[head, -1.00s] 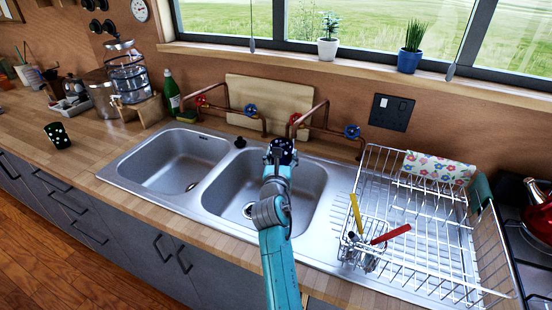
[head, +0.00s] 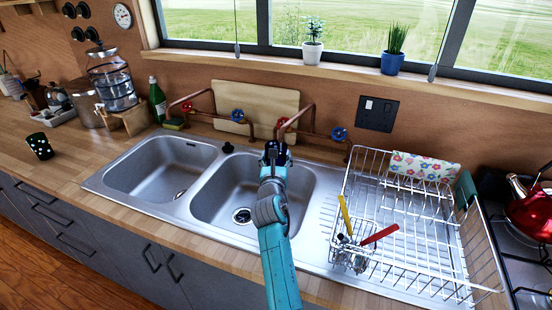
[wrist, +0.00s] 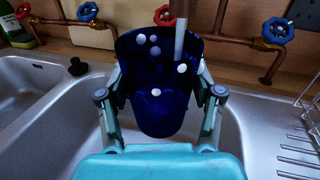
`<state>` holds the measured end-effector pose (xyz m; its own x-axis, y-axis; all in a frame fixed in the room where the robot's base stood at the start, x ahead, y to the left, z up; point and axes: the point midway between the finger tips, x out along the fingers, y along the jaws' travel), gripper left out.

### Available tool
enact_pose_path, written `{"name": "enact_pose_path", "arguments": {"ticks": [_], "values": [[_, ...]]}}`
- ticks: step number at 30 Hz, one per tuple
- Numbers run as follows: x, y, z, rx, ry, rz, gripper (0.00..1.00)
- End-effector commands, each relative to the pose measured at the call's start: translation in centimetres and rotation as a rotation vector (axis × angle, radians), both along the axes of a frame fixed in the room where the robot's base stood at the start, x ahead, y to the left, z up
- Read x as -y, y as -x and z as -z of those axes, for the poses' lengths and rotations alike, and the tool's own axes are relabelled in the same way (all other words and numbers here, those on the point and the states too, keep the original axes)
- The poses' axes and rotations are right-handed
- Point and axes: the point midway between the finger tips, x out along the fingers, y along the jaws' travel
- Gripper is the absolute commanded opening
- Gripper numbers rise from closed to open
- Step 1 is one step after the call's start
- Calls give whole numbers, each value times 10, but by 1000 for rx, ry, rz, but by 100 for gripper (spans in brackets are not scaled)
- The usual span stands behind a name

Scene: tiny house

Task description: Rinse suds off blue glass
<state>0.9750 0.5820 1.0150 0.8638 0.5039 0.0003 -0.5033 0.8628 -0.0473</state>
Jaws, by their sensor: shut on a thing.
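In the wrist view, the blue glass (wrist: 160,110) stands roughly upright between the two fingers of my gripper (wrist: 160,108), which is shut on it. Several pale round spots of suds (wrist: 155,52) show on the glass. A pale vertical column (wrist: 180,30) comes down at the glass's mouth; I cannot tell whether it is spout or water. In the head view, my gripper (head: 275,155) is over the back part of the right sink basin (head: 240,190), just below the right tap's spout (head: 285,127). The glass is hard to make out there.
The right tap has a red knob (wrist: 164,15) and a blue knob (wrist: 278,30). The wire dish rack (head: 400,230) stands right of the basin. The left basin (head: 160,170) is empty. A dark spotted cup (head: 40,146) stands on the left counter.

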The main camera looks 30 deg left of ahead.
Motion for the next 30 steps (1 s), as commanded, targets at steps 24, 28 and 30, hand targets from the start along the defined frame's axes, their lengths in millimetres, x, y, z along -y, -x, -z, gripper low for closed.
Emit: {"name": "enact_pose_path", "arguments": {"ticks": [24, 28, 30], "values": [[12, 2, -1, 2, -1, 0, 21], [11, 8, 0, 1, 0, -1, 21], [10, 12, -1, 1, 0, -1, 21]]}}
